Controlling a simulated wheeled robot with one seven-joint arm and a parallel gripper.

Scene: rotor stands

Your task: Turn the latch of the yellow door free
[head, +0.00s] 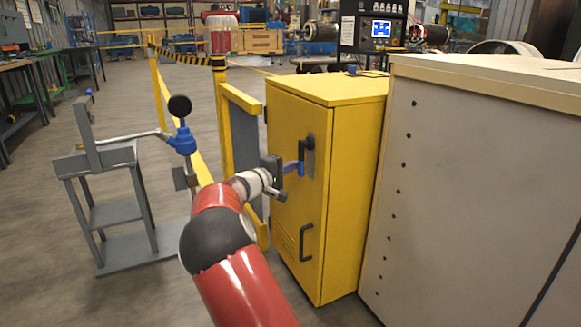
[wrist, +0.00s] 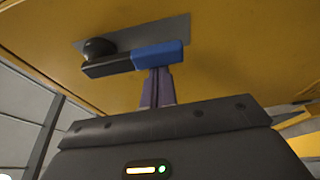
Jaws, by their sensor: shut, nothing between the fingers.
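The yellow door (head: 290,220) is on the front of a yellow cabinet and looks closed. Its latch (head: 309,143) is a dark lever on a grey plate near the door's upper right edge. In the head view the lever hangs down from its pivot. In the wrist view the latch shows a round dark knob, a black arm and a blue end (wrist: 157,56). My gripper (head: 294,167) is shut and empty, with its purple-grey fingers (wrist: 157,78) together at the blue end. I cannot tell whether they touch it. My gripper body hides part of the door.
A black pull handle (head: 306,242) is lower on the door. A grey cabinet (head: 470,190) stands close at the right. A grey stand (head: 110,200) with a blue-and-black lever is at the left, and a yellow rail (head: 222,110) is behind. Floor is open at the far left.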

